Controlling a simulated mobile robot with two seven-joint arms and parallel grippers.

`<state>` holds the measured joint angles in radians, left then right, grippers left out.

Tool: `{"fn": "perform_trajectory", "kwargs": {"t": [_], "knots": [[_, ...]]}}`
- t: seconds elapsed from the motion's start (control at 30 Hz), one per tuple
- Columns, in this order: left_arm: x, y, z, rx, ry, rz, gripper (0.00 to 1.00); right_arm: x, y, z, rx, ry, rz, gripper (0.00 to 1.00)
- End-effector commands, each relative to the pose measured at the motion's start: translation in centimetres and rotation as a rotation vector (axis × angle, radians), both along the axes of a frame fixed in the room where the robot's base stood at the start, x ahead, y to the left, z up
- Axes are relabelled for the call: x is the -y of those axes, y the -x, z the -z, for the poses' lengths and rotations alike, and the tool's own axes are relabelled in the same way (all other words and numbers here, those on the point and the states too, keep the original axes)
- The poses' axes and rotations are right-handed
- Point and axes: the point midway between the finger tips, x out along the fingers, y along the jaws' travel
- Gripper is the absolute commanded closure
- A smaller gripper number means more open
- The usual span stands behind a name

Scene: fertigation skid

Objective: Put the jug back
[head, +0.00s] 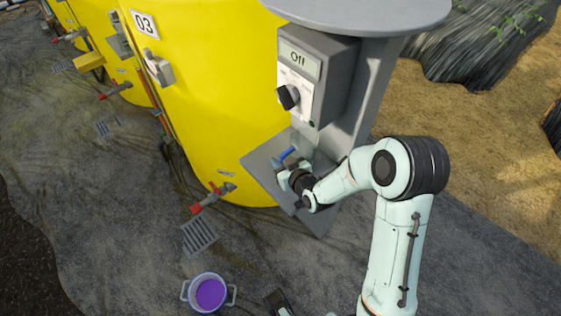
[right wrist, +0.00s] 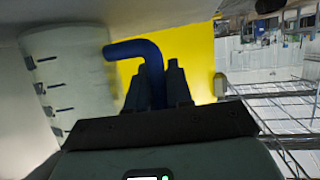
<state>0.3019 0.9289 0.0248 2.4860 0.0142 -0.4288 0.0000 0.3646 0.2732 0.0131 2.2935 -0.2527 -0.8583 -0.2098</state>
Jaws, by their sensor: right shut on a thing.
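The jug shows in the right wrist view as a pale, see-through measuring jug (right wrist: 68,75) with dark graduation marks and a blue handle (right wrist: 135,50). My right gripper (right wrist: 165,88) is shut on the blue handle. In the head view the blue handle (head: 287,153) shows at my right gripper (head: 287,172), over the grey shelf (head: 262,172) of the control stand. The jug's body is hard to make out there, and I cannot tell whether its base touches the shelf. A dark part at the bottom edge may be my left gripper (head: 280,303); its jaws cannot be read.
The control box (head: 317,75) with an "Off" display and black knob is above the shelf. Yellow tank 03 (head: 215,100) stands close at left, with a red-handled valve (head: 208,199) low on it. A pot of purple liquid (head: 209,293) and a drain grate (head: 199,238) are on the ground.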

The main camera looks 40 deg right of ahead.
Motion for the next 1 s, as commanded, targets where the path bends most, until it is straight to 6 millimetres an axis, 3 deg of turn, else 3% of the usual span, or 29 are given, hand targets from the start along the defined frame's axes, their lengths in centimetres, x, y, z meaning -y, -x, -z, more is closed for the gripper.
{"fn": "perform_trajectory", "kwargs": {"t": [0.4,0.43,0.5,1.0], "knots": [[-0.03,-0.21,0.47,0.007,-0.002,-0.001,0.57,0.18,-0.06,0.52,0.003,0.002,0.001,1.00],[-0.03,-0.23,0.41,0.008,-0.002,-0.001,0.57,0.18,-0.04,0.49,0.002,0.001,0.001,0.73],[-0.03,-0.22,0.34,0.008,-0.002,-0.001,0.57,0.18,-0.04,0.41,0.002,0.001,0.001,0.54],[0.01,0.04,-0.14,-0.001,0.000,0.000,0.57,0.18,-0.28,-0.27,0.003,0.001,0.000,0.54]]}}
